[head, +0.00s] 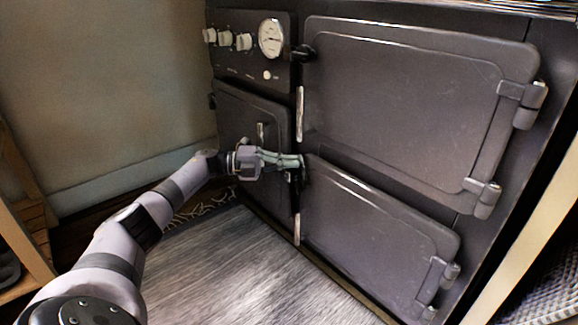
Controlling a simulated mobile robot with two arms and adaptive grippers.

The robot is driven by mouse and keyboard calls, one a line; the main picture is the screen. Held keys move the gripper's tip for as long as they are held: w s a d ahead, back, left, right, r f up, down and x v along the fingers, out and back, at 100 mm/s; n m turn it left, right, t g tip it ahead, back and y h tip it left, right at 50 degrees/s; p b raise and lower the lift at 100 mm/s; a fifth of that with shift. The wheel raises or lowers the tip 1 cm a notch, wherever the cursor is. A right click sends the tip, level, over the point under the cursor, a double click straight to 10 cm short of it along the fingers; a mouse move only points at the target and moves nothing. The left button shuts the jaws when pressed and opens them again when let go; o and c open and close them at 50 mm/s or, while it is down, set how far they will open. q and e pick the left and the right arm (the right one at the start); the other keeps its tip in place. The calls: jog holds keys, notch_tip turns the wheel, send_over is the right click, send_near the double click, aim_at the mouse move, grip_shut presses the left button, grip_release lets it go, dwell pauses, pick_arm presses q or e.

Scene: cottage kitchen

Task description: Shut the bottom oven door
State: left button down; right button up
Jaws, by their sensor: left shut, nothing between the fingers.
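The bottom oven door (372,238) is the dark lower right door of the range, with hinges at its right edge. It lies flush or nearly flush with the front; I cannot tell if a small gap is left. My right gripper is out of view.
The upper oven door (400,105) looks shut above. A smaller left door (240,125) sits beneath the control panel with knobs (225,39) and a round gauge (271,38). A wooden shelf (22,235) stands at left.

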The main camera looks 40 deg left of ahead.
pick_arm(q)
jog(key=shift+w+d+r, duration=0.2)
jog(key=shift+d, duration=0.15)
jog(key=v, duration=1.2)
jog(key=shift+s+a+f, duration=0.2)
jog(key=shift+a, duration=0.15)
